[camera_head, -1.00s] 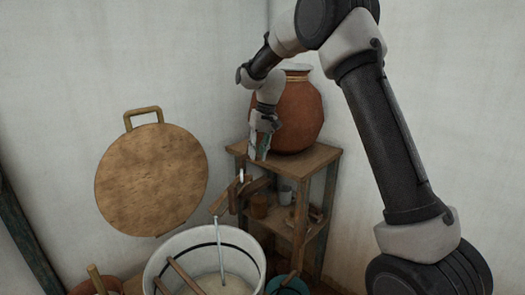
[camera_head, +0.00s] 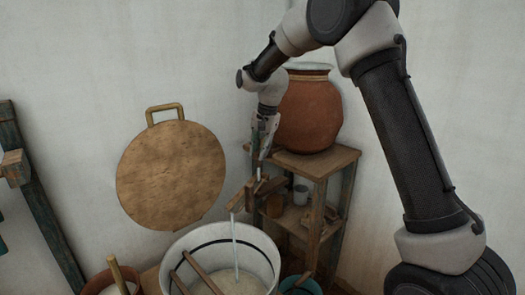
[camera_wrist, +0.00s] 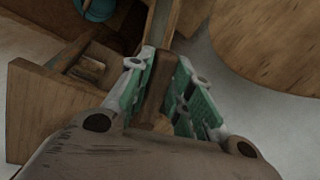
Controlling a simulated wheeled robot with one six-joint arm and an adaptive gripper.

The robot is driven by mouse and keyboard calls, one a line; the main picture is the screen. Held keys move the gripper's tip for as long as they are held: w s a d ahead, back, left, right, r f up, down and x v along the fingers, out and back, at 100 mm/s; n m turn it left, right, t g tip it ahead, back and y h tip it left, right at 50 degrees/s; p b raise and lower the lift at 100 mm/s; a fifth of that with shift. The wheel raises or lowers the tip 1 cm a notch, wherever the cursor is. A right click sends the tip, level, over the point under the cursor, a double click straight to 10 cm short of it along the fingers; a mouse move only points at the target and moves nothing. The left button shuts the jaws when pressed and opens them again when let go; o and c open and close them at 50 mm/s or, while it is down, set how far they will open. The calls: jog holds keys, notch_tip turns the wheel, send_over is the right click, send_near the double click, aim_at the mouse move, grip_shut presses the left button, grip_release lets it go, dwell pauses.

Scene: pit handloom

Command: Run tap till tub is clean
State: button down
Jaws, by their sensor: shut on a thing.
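A white tub (camera_head: 215,232) with a dark band stands at the lower middle of the head view. It holds pale, cloudy liquid (camera_head: 237,287). A thin stream of water (camera_head: 236,250) falls into it from a wooden spout (camera_head: 237,202) in front of the shelf. My gripper (camera_head: 262,160) is just above the wooden tap parts by the spout. In the wrist view my gripper (camera_wrist: 158,85) has its green-and-grey fingers shut on a brown wooden piece (camera_wrist: 157,82), seemingly the tap handle. The tub's bottom is hidden by the liquid.
A clay pot (camera_head: 308,112) stands on a wooden shelf (camera_head: 325,160) with small vessels (camera_head: 300,194) below. A round wooden board (camera_head: 170,175) is on the wall. Sticks (camera_head: 203,272) lean in the tub. A teal bucket (camera_head: 300,284) and a brown pot (camera_head: 100,280) flank it.

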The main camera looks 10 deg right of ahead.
jog(key=shift+w+a, duration=0.1)
dwell(0.4)
jog(key=c, duration=1.3)
grip_release()
jog(key=r, duration=0.4)
jog(key=s+d+r, duration=0.1)
jog(key=r, duration=0.3)
jog(key=d+r, duration=0.1)
jog(key=r, duration=0.2)
jog(key=shift+s+r, duration=0.25)
jog(key=shift+r, duration=0.15)
